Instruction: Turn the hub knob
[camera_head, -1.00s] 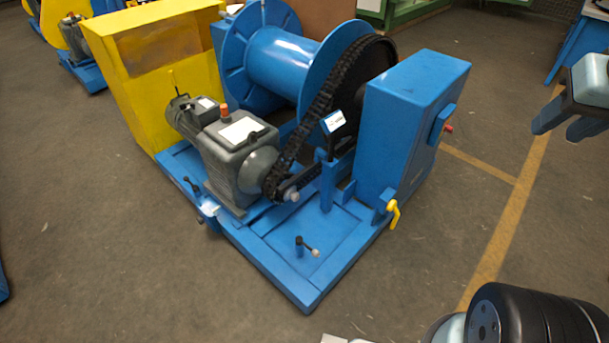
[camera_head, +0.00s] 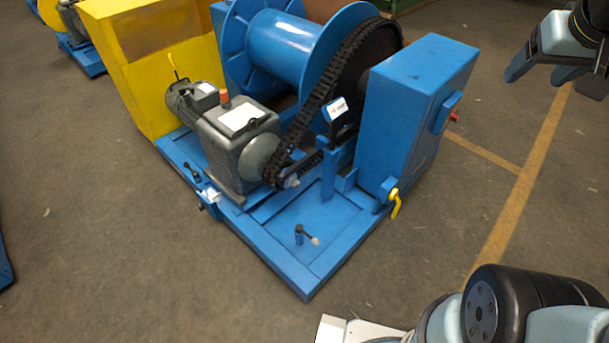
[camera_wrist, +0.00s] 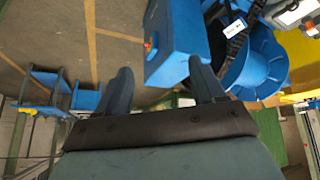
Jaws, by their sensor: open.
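The chain drive has a blue drum (camera_head: 283,50) and a black chain (camera_head: 330,88) running down to a small sprocket by the grey gearmotor (camera_head: 235,140). A small grey round knob (camera_head: 292,181) sits at the small sprocket's centre; I cannot tell for sure that it is the hub knob. A red knob (camera_head: 454,117) sticks out of the right side of the blue housing (camera_head: 415,115); it also shows in the wrist view (camera_wrist: 148,46). My gripper (camera_head: 558,76) is open and empty at the upper right, apart from the machine. In the wrist view my gripper (camera_wrist: 160,84) points toward the housing.
A yellow handle (camera_head: 395,203) hangs at the housing's lower corner. A small lever (camera_head: 305,236) stands on the blue base (camera_head: 310,270). A yellow guard (camera_head: 155,70) stands at the left. The floor right of the machine is clear, with yellow lines (camera_head: 520,190).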

